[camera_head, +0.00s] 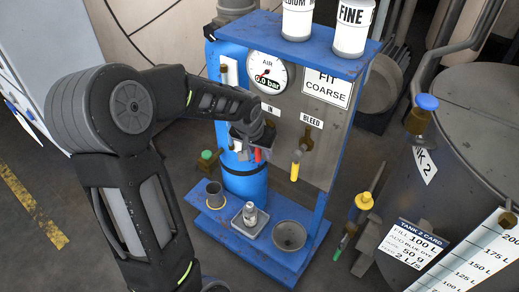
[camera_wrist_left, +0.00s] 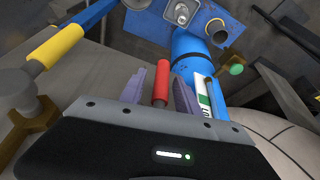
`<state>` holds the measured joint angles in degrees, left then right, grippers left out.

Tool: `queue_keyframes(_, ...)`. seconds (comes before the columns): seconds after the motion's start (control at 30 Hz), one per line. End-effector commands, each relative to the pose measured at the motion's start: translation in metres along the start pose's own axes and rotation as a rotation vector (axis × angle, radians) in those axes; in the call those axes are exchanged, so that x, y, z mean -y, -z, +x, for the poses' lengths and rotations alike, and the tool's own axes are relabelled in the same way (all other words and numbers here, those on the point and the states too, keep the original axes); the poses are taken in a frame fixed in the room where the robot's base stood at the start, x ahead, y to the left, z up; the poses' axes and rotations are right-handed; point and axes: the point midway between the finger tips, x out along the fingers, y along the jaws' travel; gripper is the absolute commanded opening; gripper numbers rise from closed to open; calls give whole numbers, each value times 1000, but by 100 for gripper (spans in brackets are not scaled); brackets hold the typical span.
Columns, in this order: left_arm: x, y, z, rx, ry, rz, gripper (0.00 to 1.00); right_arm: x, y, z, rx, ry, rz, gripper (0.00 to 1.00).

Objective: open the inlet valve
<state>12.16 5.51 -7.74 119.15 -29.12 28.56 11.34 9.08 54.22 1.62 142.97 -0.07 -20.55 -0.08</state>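The inlet valve's red handle (camera_head: 257,155) shows below the "IN" label (camera_head: 271,109) on the grey panel; the valve body is mostly hidden by my gripper. In the left wrist view the red handle (camera_wrist_left: 161,82) lies between the two fingers, with a small gap visible on each side. My left gripper (camera_head: 249,154) is open around the handle; it also shows in the left wrist view (camera_wrist_left: 160,90). The gauge (camera_head: 267,74) above reads 0.0 bar. My right gripper is not in view.
The bleed valve's yellow handle (camera_head: 295,171) hangs to the right of the inlet handle. A blue cylinder (camera_head: 243,182) stands behind the gripper. A cup (camera_head: 214,195), a small weight (camera_head: 250,214) and a bowl (camera_head: 289,236) are on the blue base. A large tank (camera_head: 465,125) stands at right.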

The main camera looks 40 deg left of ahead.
Motion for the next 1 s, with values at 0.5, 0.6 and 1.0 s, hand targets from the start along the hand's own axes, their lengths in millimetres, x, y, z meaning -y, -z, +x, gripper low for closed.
queue_keyframes(0.5, 0, 0, 0, 0, 0, 0, 8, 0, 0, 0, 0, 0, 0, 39)
queue_keyframes(0.6, 0, 0, -1, 0, 0, 0, 0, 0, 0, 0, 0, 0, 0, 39)
queue_keyframes(1.0, 0, 0, -1, 0, 0, 0, 0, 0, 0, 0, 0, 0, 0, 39)
